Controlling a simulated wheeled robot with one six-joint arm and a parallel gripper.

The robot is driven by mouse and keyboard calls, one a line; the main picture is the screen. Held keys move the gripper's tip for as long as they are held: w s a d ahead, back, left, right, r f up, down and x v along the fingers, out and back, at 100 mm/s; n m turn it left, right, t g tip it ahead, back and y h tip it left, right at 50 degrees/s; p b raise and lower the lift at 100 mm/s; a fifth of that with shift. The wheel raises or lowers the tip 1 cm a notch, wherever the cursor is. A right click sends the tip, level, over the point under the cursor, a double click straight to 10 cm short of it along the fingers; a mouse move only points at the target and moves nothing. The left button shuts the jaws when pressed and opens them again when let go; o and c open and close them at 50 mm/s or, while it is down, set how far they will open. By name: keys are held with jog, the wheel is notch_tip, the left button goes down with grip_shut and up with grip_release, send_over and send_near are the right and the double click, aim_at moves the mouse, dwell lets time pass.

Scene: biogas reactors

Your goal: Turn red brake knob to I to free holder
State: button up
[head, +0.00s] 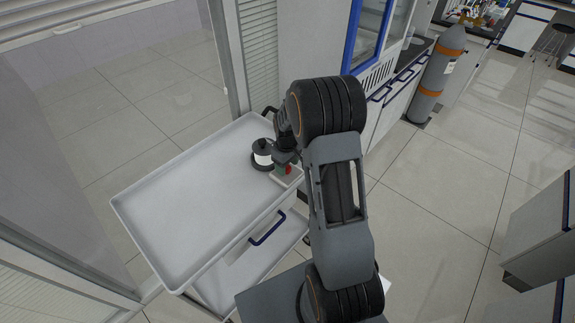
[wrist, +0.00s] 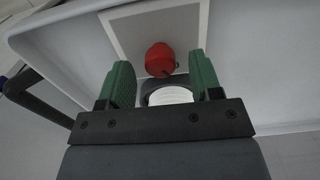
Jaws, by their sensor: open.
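The red brake knob (wrist: 160,60) sits on a pale square plate (wrist: 128,30) in the wrist view. A dark mark shows on its lower edge, but I cannot read any I or other label. A dark-rimmed white disc (wrist: 170,96) shows between the fingers.
The white cart's tray (head: 180,200) is bare to the left, with a raised rim. A blue handle (head: 268,228) is on the cart's front. A grey gas cylinder (head: 433,80) stands by the cabinets at the back right.

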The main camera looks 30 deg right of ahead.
jog(key=shift+f, duration=0.35)
jog(key=c, duration=0.9)
jog(key=shift+m, duration=0.3)
jog(key=m+b, duration=0.2)
jog(key=m, duration=0.3)
jog(key=shift+m, duration=0.3)
jog(key=shift+c, duration=0.2)
jog(key=shift+m+b, duration=0.45)
jog(key=shift+m, duration=2.35)
